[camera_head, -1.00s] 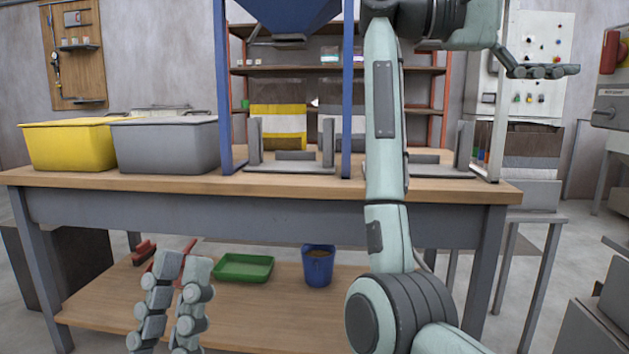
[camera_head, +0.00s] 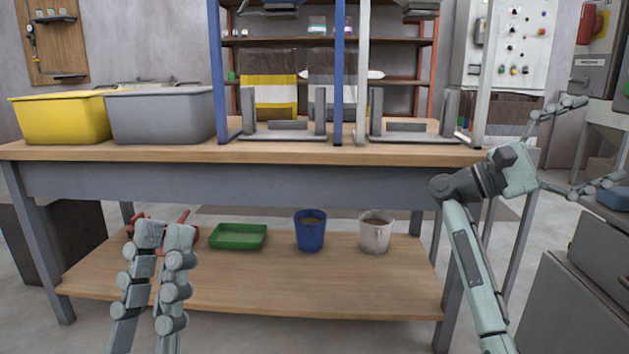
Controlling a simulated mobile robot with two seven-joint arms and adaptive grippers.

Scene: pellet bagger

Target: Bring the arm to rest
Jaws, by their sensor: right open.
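My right arm comes up from the lower right, in front of the bench's right end. My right gripper (camera_head: 580,146) is open and empty, its two fingers spread wide and pointing right, beside the bench. My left gripper (camera_head: 164,226) is low at the left, in front of the lower shelf, with its fingers pointing up. Its fingertips are near each other and I cannot tell whether they touch. Nothing shows between them. It partly hides a red object (camera_head: 190,238) on the shelf.
The bench (camera_head: 300,153) carries a yellow bin (camera_head: 62,120), a grey bin (camera_head: 163,117) and the bagger frame (camera_head: 340,75). Its lower shelf (camera_head: 300,285) holds a green tray (camera_head: 238,237), a blue bucket (camera_head: 310,232) and a white bucket (camera_head: 376,234). A grey cabinet (camera_head: 575,295) stands lower right.

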